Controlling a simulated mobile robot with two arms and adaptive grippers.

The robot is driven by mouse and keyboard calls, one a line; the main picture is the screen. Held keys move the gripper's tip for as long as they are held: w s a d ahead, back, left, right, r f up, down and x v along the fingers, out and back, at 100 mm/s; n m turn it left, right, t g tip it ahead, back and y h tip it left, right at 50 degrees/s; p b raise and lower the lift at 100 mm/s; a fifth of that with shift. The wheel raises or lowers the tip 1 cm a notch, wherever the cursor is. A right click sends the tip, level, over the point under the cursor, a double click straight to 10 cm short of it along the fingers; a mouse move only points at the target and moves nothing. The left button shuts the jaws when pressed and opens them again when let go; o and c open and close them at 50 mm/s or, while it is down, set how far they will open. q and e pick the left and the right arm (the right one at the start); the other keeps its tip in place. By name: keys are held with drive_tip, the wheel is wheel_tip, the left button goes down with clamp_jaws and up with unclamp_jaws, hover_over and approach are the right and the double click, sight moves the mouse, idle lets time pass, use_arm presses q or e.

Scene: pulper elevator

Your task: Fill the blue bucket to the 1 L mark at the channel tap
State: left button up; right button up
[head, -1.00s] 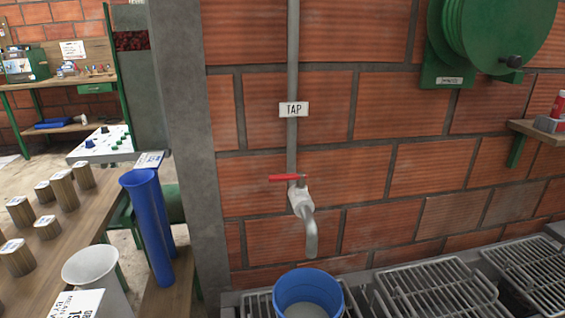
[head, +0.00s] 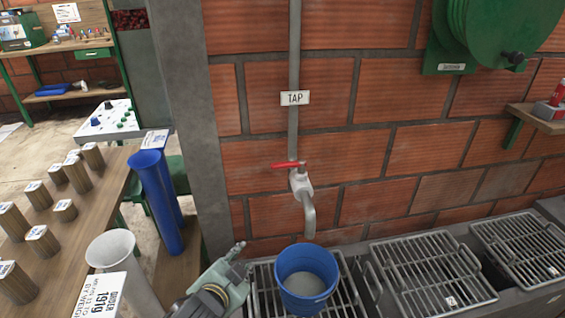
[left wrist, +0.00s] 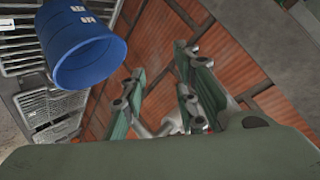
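The blue bucket (head: 285,260) stands upright on a metal grate below the channel tap (head: 302,187). Its inside bottom looks pale grey; I cannot tell whether that is water, and no 1 L mark is readable. The tap's red lever (head: 285,165) points left, and no stream shows from the spout. My left gripper (head: 239,255) is just left of the bucket, near its rim height. In the left wrist view the gripper's fingers (left wrist: 162,98) are apart with nothing held, and the bucket (left wrist: 80,60) is at the upper left. My right gripper is not in view.
Metal grates (head: 432,275) cover the channel to the right. Tall blue tubes (head: 160,200) stand near the grey pillar. A green hose reel (head: 485,30) hangs at upper right.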

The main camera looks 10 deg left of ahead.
sight(279, 168)
use_arm(q)
drive_tip(key=w+d+r+m+t+h, duration=0.4)
drive_tip(key=w+r+m+h, duration=0.4)
drive_tip(key=w+r+m, duration=0.65)
drive_tip(key=shift+m, duration=0.35)
drive_tip(key=shift+f+x, duration=0.15)
drive_tip(key=shift+x, duration=1.95)
drive_tip(key=shift+f+x, duration=0.15)
drive_tip(key=shift+x, duration=1.95)
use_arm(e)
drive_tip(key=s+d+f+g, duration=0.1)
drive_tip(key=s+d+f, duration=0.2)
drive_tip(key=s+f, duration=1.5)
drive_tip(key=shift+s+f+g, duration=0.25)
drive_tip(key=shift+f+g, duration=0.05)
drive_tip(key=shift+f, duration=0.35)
use_arm(q)
drive_tip(key=shift+w+a, duration=0.1)
drive_tip(key=shift+a, duration=0.05)
drive_tip(key=shift+c, duration=0.3)
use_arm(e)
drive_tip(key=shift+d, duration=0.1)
use_arm(q)
clamp_jaws()
